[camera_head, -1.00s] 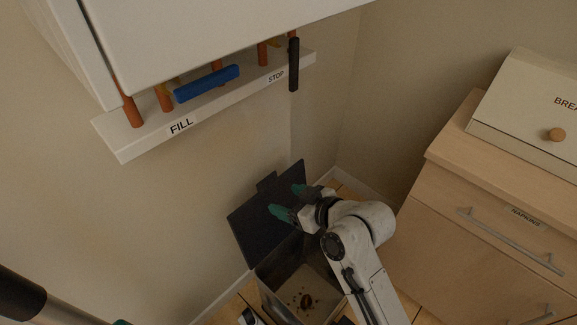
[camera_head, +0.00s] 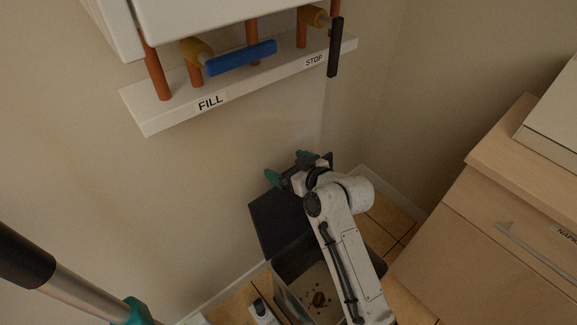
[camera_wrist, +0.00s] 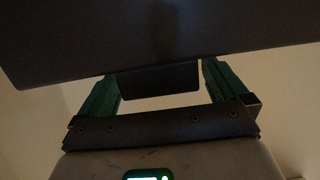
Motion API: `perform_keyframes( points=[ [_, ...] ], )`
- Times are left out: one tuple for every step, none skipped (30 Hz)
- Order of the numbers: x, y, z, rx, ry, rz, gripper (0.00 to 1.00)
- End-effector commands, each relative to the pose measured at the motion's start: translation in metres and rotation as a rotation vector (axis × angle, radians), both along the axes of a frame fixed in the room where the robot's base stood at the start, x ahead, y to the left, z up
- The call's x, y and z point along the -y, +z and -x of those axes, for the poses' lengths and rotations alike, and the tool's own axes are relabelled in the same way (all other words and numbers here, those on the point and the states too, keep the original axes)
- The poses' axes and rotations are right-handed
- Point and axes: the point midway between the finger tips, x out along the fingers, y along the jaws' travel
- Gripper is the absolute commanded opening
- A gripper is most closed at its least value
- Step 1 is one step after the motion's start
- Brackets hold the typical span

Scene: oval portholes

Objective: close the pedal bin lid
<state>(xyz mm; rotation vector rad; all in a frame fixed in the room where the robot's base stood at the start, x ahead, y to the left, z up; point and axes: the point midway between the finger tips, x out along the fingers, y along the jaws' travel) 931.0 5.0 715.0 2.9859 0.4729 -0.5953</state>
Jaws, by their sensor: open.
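The pedal bin (camera_head: 290,299) stands on the floor with its lid open, and some brown bits lie inside. Its dark lid (camera_head: 277,222) is raised and leans back toward the wall. My gripper (camera_head: 289,166) is open at the lid's top edge in the head view, with its teal fingers apart. My arm hides part of the lid and the bin. In the wrist view the dark lid (camera_wrist: 160,35) fills the top, and its tab (camera_wrist: 158,82) shows between the open green fingers (camera_wrist: 160,85). I cannot tell whether the fingers touch the lid.
A white shelf with pipes, a blue lever (camera_head: 241,57) and a black lever (camera_head: 335,47) is on the wall above. A wooden cabinet (camera_head: 490,215) stands at the right. A small white object (camera_head: 262,312) lies beside the bin. Tiled floor shows between bin and cabinet.

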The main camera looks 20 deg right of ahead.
Motion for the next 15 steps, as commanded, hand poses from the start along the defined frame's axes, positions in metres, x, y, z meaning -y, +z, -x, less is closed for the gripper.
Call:
perform_keyframes(
  points=[
    [-0.0002, 0.0001, -0.0011, 0.001, 0.000, 0.000, 1.00],
    [-0.0002, 0.0001, -0.0013, 0.001, 0.000, 0.000, 1.00],
    [-0.0003, 0.0001, -0.0014, 0.001, -0.001, 0.000, 1.00],
    [-0.0002, 0.0001, -0.0013, 0.001, -0.001, 0.000, 1.00],
    [-0.0002, 0.0001, -0.0013, 0.001, -0.001, 0.000, 1.00],
    [-0.0002, 0.0001, -0.0012, 0.001, -0.001, 0.000, 1.00],
    [-0.0002, 0.0000, -0.0012, 0.001, -0.001, 0.000, 1.00],
    [-0.0002, 0.0001, -0.0011, 0.001, -0.001, 0.000, 0.99],
    [-0.0002, 0.0001, -0.0011, 0.001, -0.001, 0.000, 0.95],
    [-0.0001, 0.0000, -0.0011, 0.001, -0.001, 0.000, 0.92],
    [-0.0001, 0.0000, -0.0010, 0.001, -0.001, 0.000, 0.89],
    [-0.0001, 0.0000, -0.0010, 0.001, -0.001, 0.000, 0.86],
    [-0.0001, 0.0000, -0.0010, 0.000, -0.001, 0.000, 0.83],
    [-0.0001, 0.0000, -0.0010, 0.000, -0.001, 0.000, 0.80],
    [-0.0001, -0.0001, -0.0010, 0.000, -0.001, 0.000, 0.76]
  ],
)
